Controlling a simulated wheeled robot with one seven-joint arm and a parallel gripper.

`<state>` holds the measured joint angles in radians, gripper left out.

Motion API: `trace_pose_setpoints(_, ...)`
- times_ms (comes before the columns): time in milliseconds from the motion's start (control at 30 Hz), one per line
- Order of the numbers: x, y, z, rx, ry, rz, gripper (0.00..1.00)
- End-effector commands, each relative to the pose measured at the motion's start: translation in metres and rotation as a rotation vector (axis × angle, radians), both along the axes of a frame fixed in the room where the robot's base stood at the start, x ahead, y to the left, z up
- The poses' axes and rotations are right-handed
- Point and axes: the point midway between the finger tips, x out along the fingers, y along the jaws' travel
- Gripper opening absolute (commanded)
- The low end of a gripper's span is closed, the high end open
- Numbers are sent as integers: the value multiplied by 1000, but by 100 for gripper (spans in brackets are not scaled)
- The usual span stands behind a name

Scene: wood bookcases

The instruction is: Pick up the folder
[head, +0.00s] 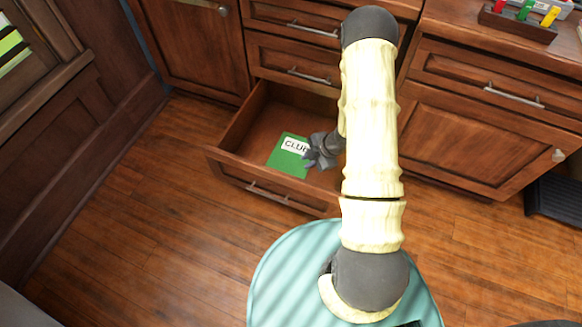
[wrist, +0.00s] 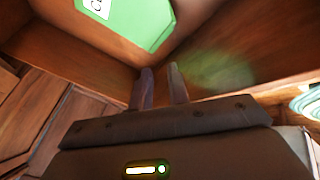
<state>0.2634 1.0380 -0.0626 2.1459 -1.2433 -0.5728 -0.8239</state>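The green folder (head: 287,157) with a white label reading "CLU..." lies flat in the open drawer (head: 240,172). My gripper (head: 310,156) is inside or just over the drawer and covers the folder's right part in the head view. In the wrist view the folder (wrist: 135,18) lies at the top, beyond the fingertips and apart from them. My gripper's two fingers (wrist: 160,74) stand apart with a narrow gap and nothing between them. The drawer's wooden wall (wrist: 85,52) shows close to the fingers.
Closed drawers (head: 300,75) and cabinet doors surround the open drawer. A tray with coloured items (head: 520,22) sits on the right counter. A dark object (head: 555,200) stands on the floor at right. The floor (head: 130,220) left of the drawer is clear.

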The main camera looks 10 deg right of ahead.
Motion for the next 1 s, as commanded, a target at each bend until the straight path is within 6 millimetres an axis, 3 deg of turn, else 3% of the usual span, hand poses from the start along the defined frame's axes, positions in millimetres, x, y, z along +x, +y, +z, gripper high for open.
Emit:
trace_pose_setpoints(33, -2, 1, -13, 7, -2, 19, 18)
trace_pose_setpoints(100, -3, 2, -17, 14, -5, 34, 18)
trace_pose_setpoints(467, -4, 2, -17, 15, -5, 37, 18)
trace_pose_setpoints(900, -4, 2, -86, 15, -3, 36, 18)
trace_pose_setpoints(1000, -4, 2, -95, 14, -4, 36, 18)
